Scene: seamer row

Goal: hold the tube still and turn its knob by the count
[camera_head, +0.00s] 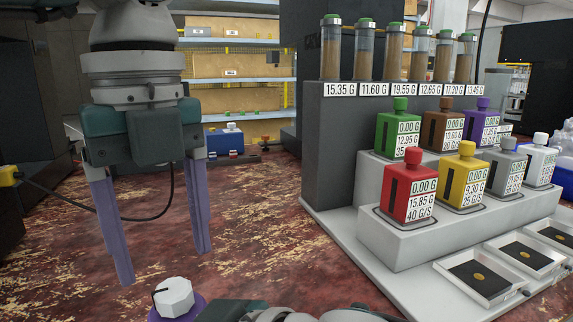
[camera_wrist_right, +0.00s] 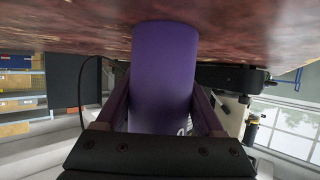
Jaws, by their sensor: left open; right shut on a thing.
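A white faceted knob (camera_head: 175,297) with a dark mark on its left side sits on top of a purple tube (camera_head: 158,315) at the bottom edge of the head view. In the right wrist view the purple tube (camera_wrist_right: 164,75) stands between the fingers of my right gripper (camera_wrist_right: 163,105), which is shut on it. Part of some lettering shows low on the tube, too cut off to read. My left gripper (camera_head: 162,262) points down with its two purple fingers wide apart, empty. It hangs above and left of the knob, apart from it.
A grey stepped stand (camera_head: 345,165) at the right holds several coloured bottles with number labels, and brown-filled tubes (camera_head: 364,52) behind. Small metal trays (camera_head: 487,279) lie at its front right. Shelves (camera_head: 236,66) stand far back. Reddish worn floor or tabletop (camera_head: 255,215) between is clear.

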